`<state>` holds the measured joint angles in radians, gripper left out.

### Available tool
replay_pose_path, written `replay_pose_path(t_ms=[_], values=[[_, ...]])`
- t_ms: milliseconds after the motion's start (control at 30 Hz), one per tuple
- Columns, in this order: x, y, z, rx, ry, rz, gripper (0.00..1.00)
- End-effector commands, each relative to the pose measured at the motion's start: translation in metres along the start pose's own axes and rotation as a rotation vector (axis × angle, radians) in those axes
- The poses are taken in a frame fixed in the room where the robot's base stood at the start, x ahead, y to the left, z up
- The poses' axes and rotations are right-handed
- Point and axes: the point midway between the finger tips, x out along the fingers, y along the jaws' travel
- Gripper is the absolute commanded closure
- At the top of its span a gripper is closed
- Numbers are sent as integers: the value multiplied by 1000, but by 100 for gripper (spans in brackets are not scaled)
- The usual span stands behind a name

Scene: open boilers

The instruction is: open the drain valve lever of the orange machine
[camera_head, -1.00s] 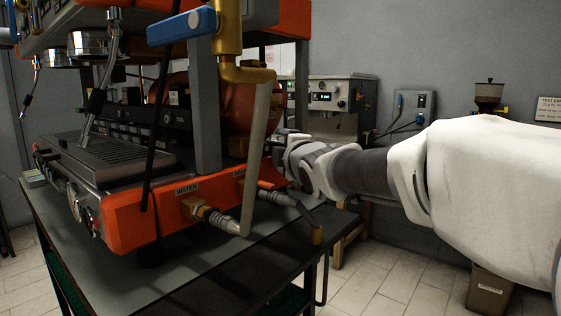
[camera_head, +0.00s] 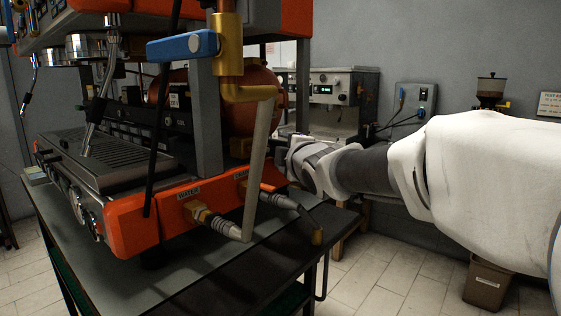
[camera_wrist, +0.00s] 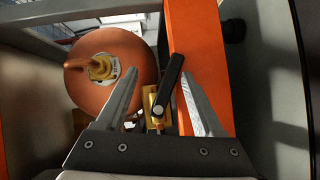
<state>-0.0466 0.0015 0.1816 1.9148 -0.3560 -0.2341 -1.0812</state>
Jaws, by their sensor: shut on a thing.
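The orange machine (camera_head: 140,225) stands on a dark table, on the left in the head view. In the wrist view, its black drain valve lever (camera_wrist: 171,82) sits on a brass valve (camera_wrist: 154,100), beside an orange frame bar. The lever leans, with its free end up and to the right. My gripper (camera_wrist: 158,76) is shut on the lever, which lies between the fingers, close to the right one. Contact at the left finger is hard to make out. In the head view my wrist reaches behind the machine's right end, and the fingertips are hidden.
A copper boiler (camera_wrist: 110,72) is left of my fingers. A blue-handled valve (camera_head: 183,46), a grey pipe (camera_head: 258,165) and hose fittings (camera_head: 222,225) are at the machine's near end. A steel coffee machine (camera_head: 333,88) stands behind.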

Motion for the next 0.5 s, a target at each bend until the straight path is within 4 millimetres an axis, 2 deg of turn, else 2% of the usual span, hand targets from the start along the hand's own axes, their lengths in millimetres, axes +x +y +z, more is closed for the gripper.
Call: replay_pose_path(t_ms=[33,500], values=[[1,9,-11,8,24,24,60],[-25,11,-10,1,22,27,60]])
